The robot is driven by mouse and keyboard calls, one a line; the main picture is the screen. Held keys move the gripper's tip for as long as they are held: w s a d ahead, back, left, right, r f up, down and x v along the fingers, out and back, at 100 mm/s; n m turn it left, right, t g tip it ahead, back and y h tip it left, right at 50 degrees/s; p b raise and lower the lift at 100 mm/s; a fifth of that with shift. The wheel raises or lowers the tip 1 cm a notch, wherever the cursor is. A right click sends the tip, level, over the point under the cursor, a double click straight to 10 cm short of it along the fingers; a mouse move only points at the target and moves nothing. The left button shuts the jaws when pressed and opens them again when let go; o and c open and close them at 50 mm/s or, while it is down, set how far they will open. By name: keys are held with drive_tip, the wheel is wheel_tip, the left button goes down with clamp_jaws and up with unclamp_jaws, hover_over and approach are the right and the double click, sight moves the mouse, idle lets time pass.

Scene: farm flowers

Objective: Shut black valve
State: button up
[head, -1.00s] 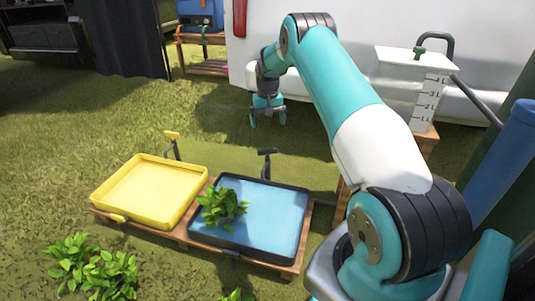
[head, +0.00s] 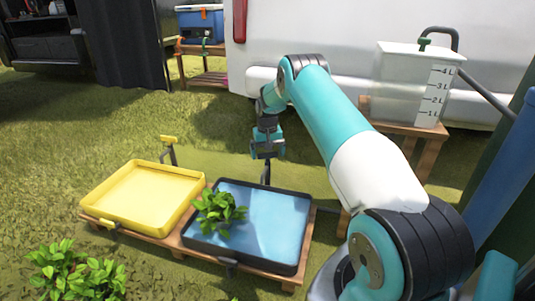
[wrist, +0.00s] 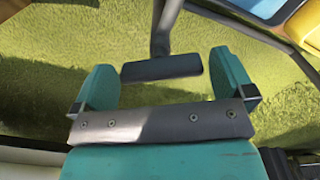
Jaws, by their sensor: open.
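The black valve is a dark T-shaped handle on a stem at the back edge of the black tray (head: 303,232). In the head view its stem (head: 266,174) shows, while my gripper (head: 267,153) hides the handle. In the wrist view the handle (wrist: 150,69) lies crosswise between my two teal fingers (wrist: 166,78), with gaps on both sides. My gripper is open; I cannot tell whether it touches the handle.
A yellow tray (head: 145,220) with its own yellow valve (head: 169,140) stands to the left. A leafy plant (head: 218,208) sits in the black tray. A clear tank (head: 410,85) stands on a wooden stand at right. Grass is free behind the trays.

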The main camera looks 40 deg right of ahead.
drive_tip(key=c, duration=0.7)
drive_tip(key=shift+c, duration=0.2)
drive_tip(key=shift+r+p, duration=0.15)
drive_tip(key=shift+p, duration=0.4)
drive_tip(key=m+p, duration=0.2)
drive_tip(key=shift+r+p, duration=0.1)
drive_tip(key=shift+p, duration=0.2)
drive_tip(key=shift+f+m+p, duration=0.2)
drive_tip(key=shift+m+p, duration=1.15)
drive_tip(key=shift+m, duration=0.45)
drive_tip(key=o, duration=0.7)
drive_tip(key=shift+o, duration=0.2)
